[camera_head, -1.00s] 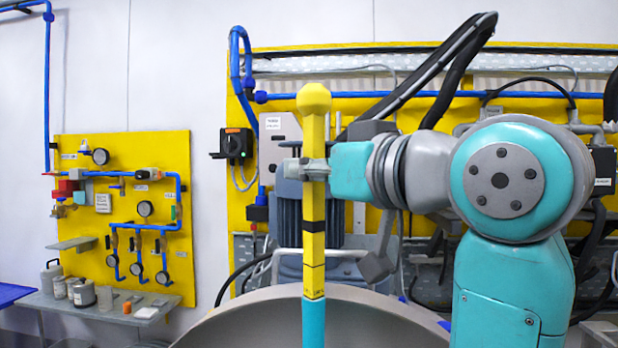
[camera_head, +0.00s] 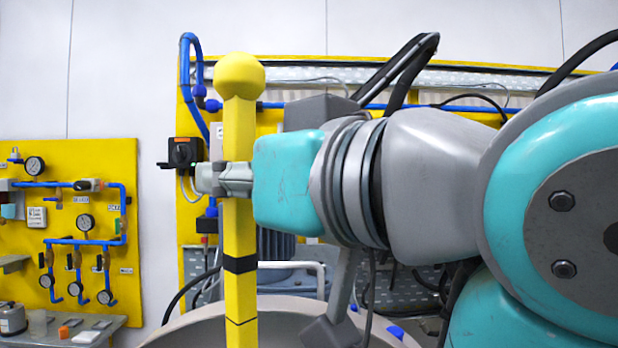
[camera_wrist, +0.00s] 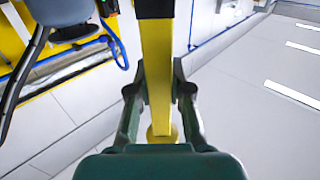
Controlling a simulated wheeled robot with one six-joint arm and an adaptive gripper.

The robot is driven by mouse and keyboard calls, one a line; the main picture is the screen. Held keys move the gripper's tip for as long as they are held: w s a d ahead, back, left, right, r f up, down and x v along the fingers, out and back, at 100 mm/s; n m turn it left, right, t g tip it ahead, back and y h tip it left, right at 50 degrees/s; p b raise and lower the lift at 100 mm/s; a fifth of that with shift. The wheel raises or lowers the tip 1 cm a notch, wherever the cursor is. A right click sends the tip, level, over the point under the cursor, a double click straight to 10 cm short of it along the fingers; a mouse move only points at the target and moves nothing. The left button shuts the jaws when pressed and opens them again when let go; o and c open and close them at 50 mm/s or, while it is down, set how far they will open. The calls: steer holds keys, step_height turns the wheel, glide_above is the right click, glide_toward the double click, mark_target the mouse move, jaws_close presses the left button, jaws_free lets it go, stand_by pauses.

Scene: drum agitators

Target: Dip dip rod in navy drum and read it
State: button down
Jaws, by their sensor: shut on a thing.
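The dip rod (camera_head: 239,205) is a yellow square bar with a round knob on top and a black band lower down. It stands upright, and its lower end is out of the picture. My gripper (camera_head: 224,179) is shut around it below the knob. In the wrist view the rod (camera_wrist: 158,75) runs between the fingers of my gripper (camera_wrist: 158,92). A big grey round vessel (camera_head: 205,318) shows only its upper rim, behind the rod. I cannot tell whether it is the navy drum; no navy drum is clearly seen.
A yellow gauge board (camera_head: 105,160) hangs on the left wall above a shelf (camera_head: 105,325) with small containers. Behind the rod are a switch box (camera_head: 184,153), blue pipes and a motor (camera_head: 277,246).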

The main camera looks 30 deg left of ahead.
steer(key=s+d, duration=0.3)
steer(key=s, duration=0.2)
steer(key=shift+s+r, duration=0.15)
steer(key=shift+r, duration=0.05)
steer(key=shift+d+f, duration=0.1)
steer(key=shift+f, duration=0.05)
